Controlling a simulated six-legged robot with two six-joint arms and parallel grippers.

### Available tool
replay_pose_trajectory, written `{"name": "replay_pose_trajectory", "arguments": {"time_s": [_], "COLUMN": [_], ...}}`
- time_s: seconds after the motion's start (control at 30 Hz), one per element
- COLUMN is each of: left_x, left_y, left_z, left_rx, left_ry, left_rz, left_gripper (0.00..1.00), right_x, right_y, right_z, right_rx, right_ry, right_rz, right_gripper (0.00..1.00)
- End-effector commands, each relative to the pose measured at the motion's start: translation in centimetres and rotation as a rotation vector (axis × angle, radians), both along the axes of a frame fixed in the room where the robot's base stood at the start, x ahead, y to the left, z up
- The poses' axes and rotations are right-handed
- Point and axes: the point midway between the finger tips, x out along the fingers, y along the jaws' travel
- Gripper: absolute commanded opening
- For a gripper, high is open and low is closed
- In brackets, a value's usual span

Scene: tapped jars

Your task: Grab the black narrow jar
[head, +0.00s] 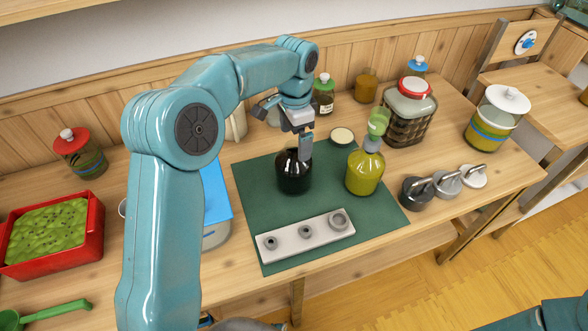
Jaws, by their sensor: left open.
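The black jar (294,179) stands upright on the dark green mat (262,215), round-bodied and glossy. Its top is partly hidden by my left gripper (300,150). That gripper points down at the jar's top, with its jaws open. A grey finger shows at the right side of the jar's neck; I cannot tell whether it touches. My right gripper is not in view.
A yellow-green jar (364,174) stands close on the right of the mat. A pale block with several grey rings (305,233) lies in front. Handled dark and grey weights (415,192) stand further right. A blue-lidded box (216,195) is at the left.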

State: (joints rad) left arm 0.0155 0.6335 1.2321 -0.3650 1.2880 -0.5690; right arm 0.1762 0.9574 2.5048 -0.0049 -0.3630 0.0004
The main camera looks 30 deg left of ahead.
Motion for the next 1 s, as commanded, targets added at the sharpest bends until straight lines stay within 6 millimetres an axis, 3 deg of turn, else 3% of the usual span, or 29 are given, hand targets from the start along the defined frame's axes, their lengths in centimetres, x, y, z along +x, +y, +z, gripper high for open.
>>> {"name": "replay_pose_trajectory", "arguments": {"time_s": [0.4,0.67,0.93,0.97,1.0], "left_x": [0.2,0.2,0.1,0.1,0.1], "left_y": [0.4,0.4,0.4,0.4,0.4], "left_z": [-5.2,-5.4,-5.6,-5.6,-5.7], "left_rx": [0.000,0.000,-0.001,-0.001,-0.001], "left_ry": [0.004,0.001,0.006,0.007,0.008], "left_rz": [0.001,0.001,0.000,0.000,-0.001], "left_gripper": [1.00,0.97,0.09,0.00,0.00], "right_x": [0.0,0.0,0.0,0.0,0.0], "right_y": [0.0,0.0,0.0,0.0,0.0], "right_z": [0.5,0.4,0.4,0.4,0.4], "right_rx": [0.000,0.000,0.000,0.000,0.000], "right_ry": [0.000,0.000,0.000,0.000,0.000], "right_rz": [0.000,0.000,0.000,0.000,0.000], "right_gripper": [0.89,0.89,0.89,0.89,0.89]}}
